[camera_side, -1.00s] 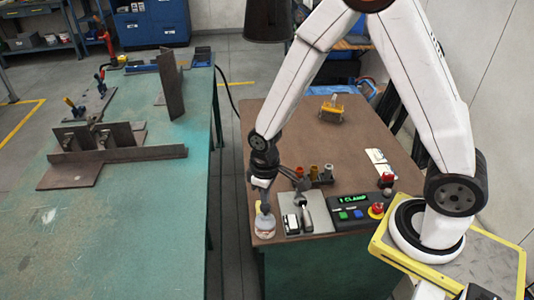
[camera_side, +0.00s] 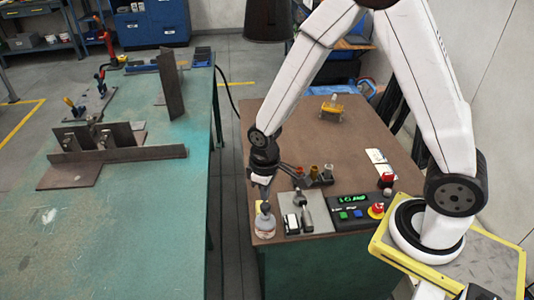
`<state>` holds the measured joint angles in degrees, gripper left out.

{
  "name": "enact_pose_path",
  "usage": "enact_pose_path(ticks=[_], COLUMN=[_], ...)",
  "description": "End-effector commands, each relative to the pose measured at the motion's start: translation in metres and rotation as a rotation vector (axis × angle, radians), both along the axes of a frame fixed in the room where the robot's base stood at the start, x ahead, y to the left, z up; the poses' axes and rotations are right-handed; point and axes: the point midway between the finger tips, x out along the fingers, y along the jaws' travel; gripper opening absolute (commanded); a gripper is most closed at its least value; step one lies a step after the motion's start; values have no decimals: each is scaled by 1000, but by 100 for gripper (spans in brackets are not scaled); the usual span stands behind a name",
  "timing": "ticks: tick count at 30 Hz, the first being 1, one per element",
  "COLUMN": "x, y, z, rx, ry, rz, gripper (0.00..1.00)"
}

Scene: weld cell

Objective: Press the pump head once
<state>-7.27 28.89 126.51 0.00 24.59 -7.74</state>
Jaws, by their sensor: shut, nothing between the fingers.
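A small pale pump bottle (camera_side: 265,228) stands upright at the front left corner of the brown table (camera_side: 285,122). My gripper (camera_side: 265,208) points down directly over it, its fingers shut and empty. The fingertips are at the top of the bottle and overlap the pump head in the picture. The pump head is mostly hidden, so I cannot tell whether the fingers touch it or how far down it sits.
Right of the bottle is a grey plate with tools (camera_side: 308,215), then a control box (camera_side: 355,211) with a lit display and buttons. A yellow object (camera_side: 331,107) lies farther back. The green table (camera_side: 130,220) is across a gap at left.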

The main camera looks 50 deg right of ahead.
Motion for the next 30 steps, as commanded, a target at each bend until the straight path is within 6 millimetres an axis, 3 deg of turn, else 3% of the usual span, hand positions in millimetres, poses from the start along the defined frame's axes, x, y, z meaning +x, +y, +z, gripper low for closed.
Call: enact_pose_path(ticks=[21, 30], x=[0, 0], y=[0, 0], z=[50, 56], rx=[1, 0], ry=[-2, 0], rz=[0, 0], gripper=[0, 0])
